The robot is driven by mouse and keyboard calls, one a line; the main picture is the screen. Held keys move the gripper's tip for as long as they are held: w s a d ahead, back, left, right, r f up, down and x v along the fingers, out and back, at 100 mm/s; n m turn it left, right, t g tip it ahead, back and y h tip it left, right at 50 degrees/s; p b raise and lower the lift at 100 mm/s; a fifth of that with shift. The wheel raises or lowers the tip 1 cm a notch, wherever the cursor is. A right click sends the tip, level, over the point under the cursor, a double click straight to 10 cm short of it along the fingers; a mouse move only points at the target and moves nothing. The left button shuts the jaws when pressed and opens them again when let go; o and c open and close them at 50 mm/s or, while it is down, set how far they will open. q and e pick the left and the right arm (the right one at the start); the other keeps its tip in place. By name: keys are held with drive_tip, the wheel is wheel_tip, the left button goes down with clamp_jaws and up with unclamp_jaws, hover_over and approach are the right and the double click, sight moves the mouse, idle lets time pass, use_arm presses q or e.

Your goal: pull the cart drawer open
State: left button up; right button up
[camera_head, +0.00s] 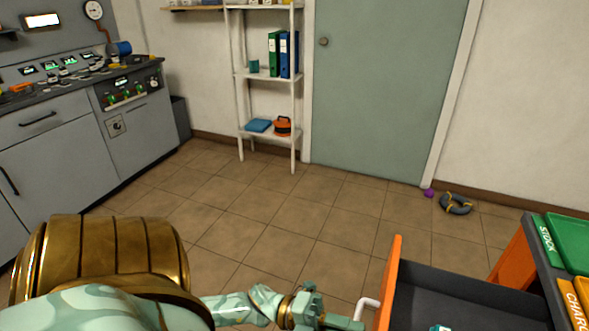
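The cart's drawer (440,296) is at the lower right, a dark tray with an orange front panel (388,284). It stands out to the left of the cart (511,258), and its dark inside shows. A white handle (368,304) sits on the front panel's left side. My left gripper (350,321) is at the bottom edge, its fingertips right at the handle. The lower part is cut off, so I cannot tell whether it is shut on the handle. My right gripper is not recognizable in view.
Green (570,240) and yellow (573,303) bins are on the cart top. A small teal thing (441,328) shows in the drawer at the bottom edge. The tiled floor left of the drawer is clear. A dark ring (456,204) and purple ball (429,193) lie near the door.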

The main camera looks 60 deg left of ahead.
use_arm(q)
drive_tip(key=v, duration=1.5)
drive_tip(key=shift+s+a, duration=0.15)
